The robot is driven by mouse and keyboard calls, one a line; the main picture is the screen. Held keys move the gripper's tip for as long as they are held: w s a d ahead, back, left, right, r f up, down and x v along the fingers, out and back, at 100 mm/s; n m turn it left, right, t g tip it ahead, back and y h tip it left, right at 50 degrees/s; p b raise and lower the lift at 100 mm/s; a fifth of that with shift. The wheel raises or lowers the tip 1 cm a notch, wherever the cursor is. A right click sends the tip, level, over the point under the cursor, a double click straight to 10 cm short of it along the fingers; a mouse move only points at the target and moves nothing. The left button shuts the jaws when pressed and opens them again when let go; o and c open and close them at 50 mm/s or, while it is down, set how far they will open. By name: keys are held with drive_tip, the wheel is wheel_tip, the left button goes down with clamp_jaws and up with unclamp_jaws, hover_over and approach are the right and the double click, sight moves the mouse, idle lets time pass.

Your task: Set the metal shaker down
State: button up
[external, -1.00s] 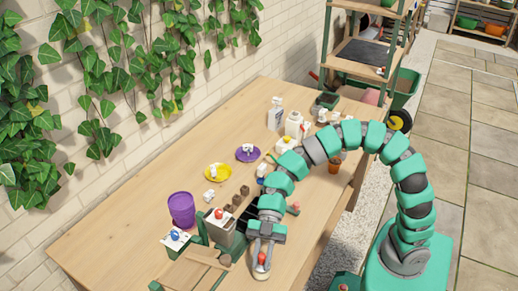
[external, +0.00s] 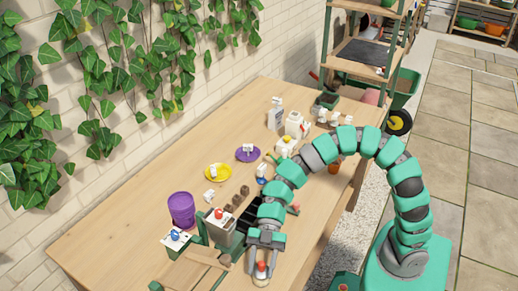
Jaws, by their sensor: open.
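The metal shaker (external: 261,273) is small, with a red top, and appears to stand upright on the wooden table (external: 135,190) near its front edge. It is partly hidden by my gripper. My gripper (external: 264,264) points down over the shaker, with its fingers apart on either side of it. Whether a finger still touches the shaker is too small to tell.
A grey box (external: 222,232) and a wooden rack (external: 200,268) stand just left of my gripper. A purple pot (external: 182,209) is behind them. The table's left part is clear.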

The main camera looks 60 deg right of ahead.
drive_tip(key=shift+r, duration=0.1)
drive_tip(key=shift+w+d+r, duration=0.15)
drive_tip(key=shift+d, duration=0.15)
drive_tip(key=p+v, duration=0.2)
drive_tip(key=v, duration=0.9)
drive_tip(key=shift+d, duration=0.2)
drive_tip(key=shift+r, duration=0.1)
